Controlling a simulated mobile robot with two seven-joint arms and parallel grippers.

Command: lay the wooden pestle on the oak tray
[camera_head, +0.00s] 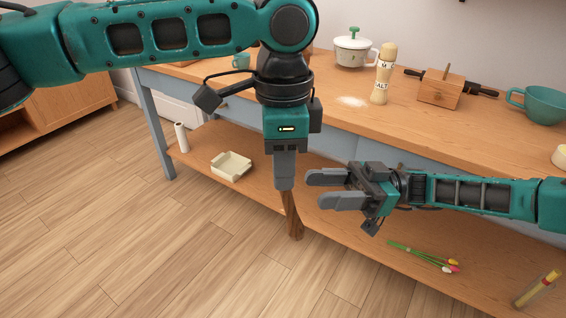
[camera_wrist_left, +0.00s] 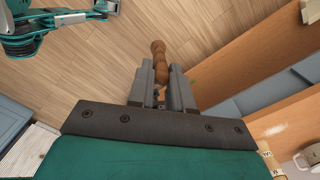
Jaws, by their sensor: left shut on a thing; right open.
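My left gripper (camera_head: 284,186) points down in front of the table and is shut on the wooden pestle (camera_head: 291,218). The pestle is brown and hangs below the fingers, slightly tilted. In the left wrist view the pestle (camera_wrist_left: 159,62) sticks out between the two fingers, with floor behind it. My right gripper (camera_head: 312,188) is open and empty, its fingers pointing left, close to the right of the left gripper. I cannot make out the oak tray for certain; my left arm hides part of the tabletop.
The lower shelf holds a cream tray (camera_head: 231,167), a white roll (camera_head: 181,137) and tulips (camera_head: 425,257). Open floor lies left.

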